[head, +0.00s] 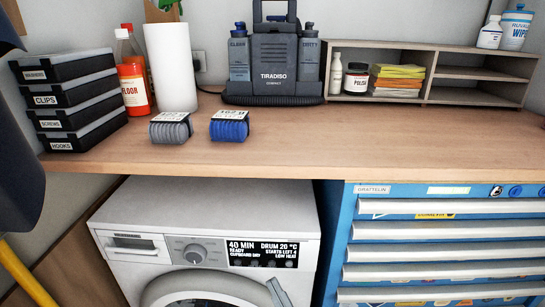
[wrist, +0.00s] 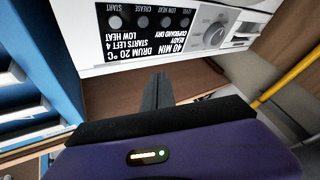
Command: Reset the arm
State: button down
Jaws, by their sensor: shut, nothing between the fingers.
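My gripper (wrist: 158,92) shows in the wrist view as two dark fingers side by side, shut with nothing between them. The purple wrist body lies below them in that picture. The fingers point toward the front of the white dryer (head: 210,208), whose panel appears upside down at the top of the wrist view (wrist: 240,20). I cannot make out contact between the fingers and anything. In the head view I cannot clearly pick out my gripper; a dark piece shows at the dryer door's right edge.
A blue drawer chest (head: 440,228) stands right of the dryer, under the wooden worktop (head: 340,140). Black boxes (head: 75,115), a red bottle (head: 133,85), a paper roll (head: 170,65), a grey spool (head: 170,128), a blue spool (head: 229,126) and a shelf (head: 480,72) stand on top.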

jog(key=s+d+r+m+g+h+p, duration=0.1)
jog(key=s+d+r+m+h+p, duration=0.2)
jog(key=s, duration=0.9)
jog(key=s+d+r+m+g+h+p, duration=0.1)
jog(key=s+d+r+m+h+p, duration=0.3)
jog(key=s+d, duration=0.5)
jog(key=s+d+r+m+g+h+p, duration=0.2)
jog(key=s+d, duration=0.5)
jog(key=s, duration=0.9)
notch_tip(320, 180, up, 3)
jog(key=shift+f+m+h+p, duration=0.1)
jog(key=shift+m+h+p, duration=0.7)
jog(key=shift+m+h, duration=0.2)
